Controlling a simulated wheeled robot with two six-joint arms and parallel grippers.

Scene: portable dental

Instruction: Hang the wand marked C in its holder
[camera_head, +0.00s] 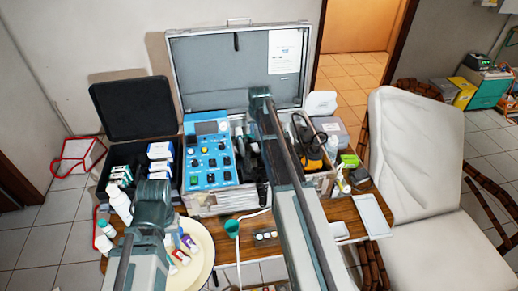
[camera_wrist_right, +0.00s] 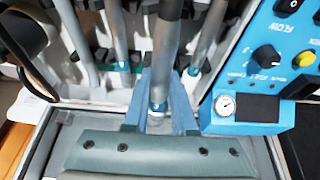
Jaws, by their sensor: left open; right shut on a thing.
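My right gripper (camera_head: 262,94) reaches over the open metal case to its back side. In the right wrist view its fingers (camera_wrist_right: 158,108) are shut around a grey tubular wand (camera_wrist_right: 165,48), which runs up the picture between them. Other grey wands stand to its left (camera_wrist_right: 118,35) and to its right (camera_wrist_right: 212,38), with dark holder parts (camera_wrist_right: 200,8) at the top edge. No letter C is readable, and I cannot tell whether the held wand sits in a holder. My left gripper (camera_head: 152,187) is open and empty, low at the left, in front of the black case.
A blue control panel (camera_head: 208,160) with knobs and a gauge fills the case's left part, close to my right gripper. A yellow-black tool (camera_head: 309,147) lies at right. A cream round tray (camera_head: 197,266) and bottles (camera_head: 120,203) are near my left arm.

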